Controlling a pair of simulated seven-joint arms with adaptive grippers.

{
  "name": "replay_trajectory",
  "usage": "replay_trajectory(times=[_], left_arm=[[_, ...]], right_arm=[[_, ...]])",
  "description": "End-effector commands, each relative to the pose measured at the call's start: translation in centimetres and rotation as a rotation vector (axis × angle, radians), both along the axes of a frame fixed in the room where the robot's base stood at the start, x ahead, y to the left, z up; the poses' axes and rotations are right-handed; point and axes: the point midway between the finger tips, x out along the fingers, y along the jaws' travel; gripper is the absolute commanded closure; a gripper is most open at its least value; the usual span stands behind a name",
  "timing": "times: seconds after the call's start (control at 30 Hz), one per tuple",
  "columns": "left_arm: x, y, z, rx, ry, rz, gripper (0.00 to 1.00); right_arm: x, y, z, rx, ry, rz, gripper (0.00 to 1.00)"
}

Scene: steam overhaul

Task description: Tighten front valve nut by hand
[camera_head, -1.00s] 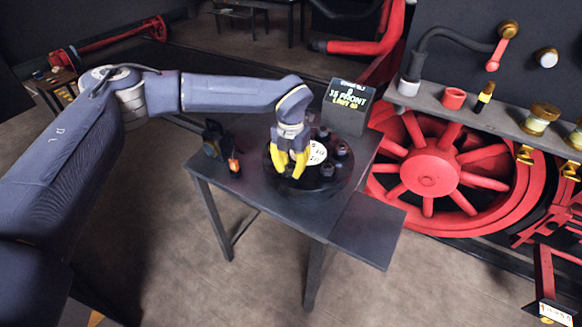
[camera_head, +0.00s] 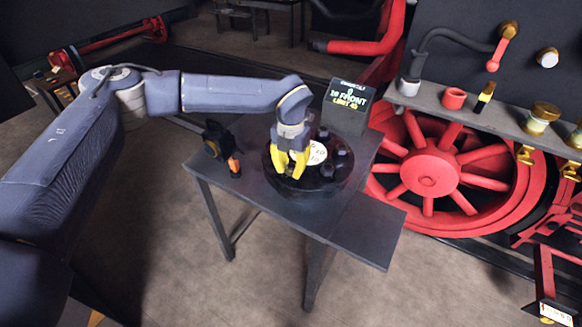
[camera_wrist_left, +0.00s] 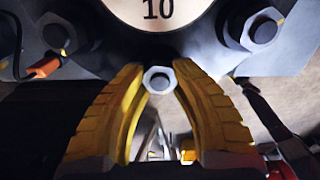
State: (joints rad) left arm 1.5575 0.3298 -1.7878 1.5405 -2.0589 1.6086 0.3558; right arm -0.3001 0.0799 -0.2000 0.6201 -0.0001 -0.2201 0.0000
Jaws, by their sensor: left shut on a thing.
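The front valve nut (camera_wrist_left: 158,80) is a grey hex nut on a stud, at the near rim of a round black valve cover. My left gripper (camera_wrist_left: 158,88) is shut on this nut, with a yellow finger on each side of it. In the head view the left gripper (camera_head: 289,168) points down at the front edge of the cover (camera_head: 318,187), and its fingers hide the nut. Other nuts sit around the rim, two of them at the left (camera_wrist_left: 55,35) and right (camera_wrist_left: 262,30) in the wrist view. A pale dial plate (camera_head: 313,154) lies at the cover's middle. My right gripper is not in view.
The cover stands on a dark table (camera_head: 270,205) with a lower side shelf (camera_head: 367,230). A display box (camera_head: 346,105) stands at the back, and a small black tool with an orange part (camera_head: 234,165) at the left. A red wheel (camera_head: 430,172) is behind at the right.

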Motion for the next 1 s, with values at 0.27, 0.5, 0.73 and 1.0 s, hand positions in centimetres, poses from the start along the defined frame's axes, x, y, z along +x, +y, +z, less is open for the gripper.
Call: replay_trajectory(times=[0.27, 0.5, 0.73, 1.0], left_arm=[[-0.4, 0.0, -0.3, 0.004, 0.012, 0.001, 0.46], [-0.2, 0.0, -0.1, 0.002, 0.007, 0.001, 0.46], [-0.1, 0.0, 1.7, 0.001, 0.002, 0.0, 0.46], [-0.1, 0.0, 6.4, 0.001, 0.004, 0.001, 0.46]], right_arm=[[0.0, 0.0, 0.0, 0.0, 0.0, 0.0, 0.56], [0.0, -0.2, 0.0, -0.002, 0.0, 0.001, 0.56], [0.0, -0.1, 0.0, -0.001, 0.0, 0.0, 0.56], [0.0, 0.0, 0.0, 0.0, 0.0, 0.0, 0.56]])
